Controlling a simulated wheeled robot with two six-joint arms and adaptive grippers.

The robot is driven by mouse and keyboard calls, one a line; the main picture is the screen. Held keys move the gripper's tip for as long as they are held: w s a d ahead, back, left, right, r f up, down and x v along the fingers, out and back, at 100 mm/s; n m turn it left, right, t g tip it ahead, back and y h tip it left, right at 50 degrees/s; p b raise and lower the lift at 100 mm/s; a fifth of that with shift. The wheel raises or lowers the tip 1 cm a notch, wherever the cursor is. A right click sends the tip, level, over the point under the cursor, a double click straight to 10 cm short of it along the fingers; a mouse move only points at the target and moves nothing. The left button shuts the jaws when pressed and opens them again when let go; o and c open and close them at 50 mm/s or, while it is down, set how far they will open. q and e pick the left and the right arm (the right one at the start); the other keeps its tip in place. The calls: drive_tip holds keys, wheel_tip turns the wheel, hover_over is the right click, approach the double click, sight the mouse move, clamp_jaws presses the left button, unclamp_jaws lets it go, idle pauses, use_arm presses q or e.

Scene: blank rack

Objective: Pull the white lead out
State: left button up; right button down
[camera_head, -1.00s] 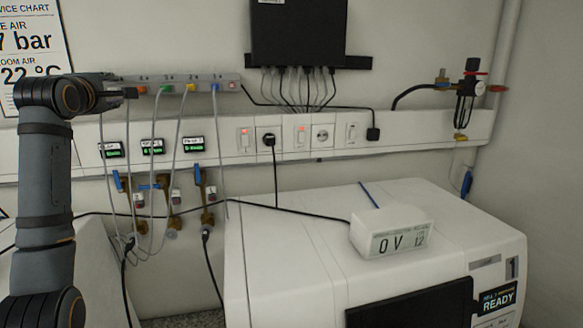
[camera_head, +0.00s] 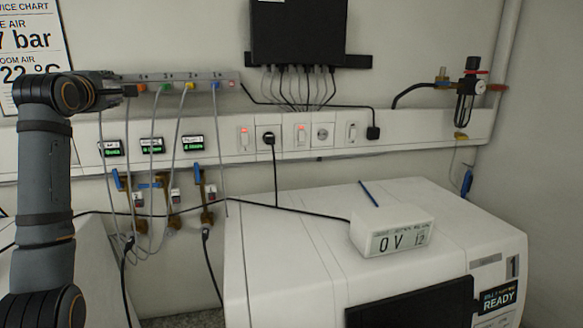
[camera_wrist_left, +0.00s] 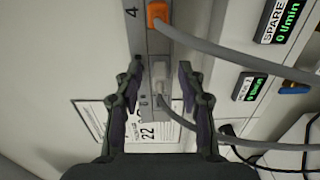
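In the left wrist view my left gripper (camera_wrist_left: 160,72) is open, with one finger on each side of the white plug and a gap on both sides. In the head view my left gripper (camera_head: 112,90) is at the left end of the strip (camera_head: 229,78) and hides the white plug. An orange plug (camera_wrist_left: 157,13) sits beside it in the strip. My right gripper is not in view.
Green (camera_head: 166,87), yellow (camera_head: 190,86) and blue (camera_head: 215,86) plugs sit further right along the strip, their leads hanging down. Below are small displays (camera_head: 152,146) and valves with blue handles. A white machine (camera_head: 290,240) carrying a meter box (camera_head: 390,236) stands at the right.

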use_arm(q)
clamp_jaws()
idle(0.3)
drive_tip(key=shift+s+f+b, duration=0.1)
drive_tip(key=shift+f+b, duration=0.2)
drive_tip(key=shift+b, duration=0.2)
drive_tip(key=shift+r+b+v, duration=0.2)
drive_tip(key=shift+b+v, duration=0.75)
drive_tip(key=shift+v, duration=0.65)
drive_tip(key=shift+b+v, duration=0.75)
drive_tip(key=shift+v, duration=0.45)
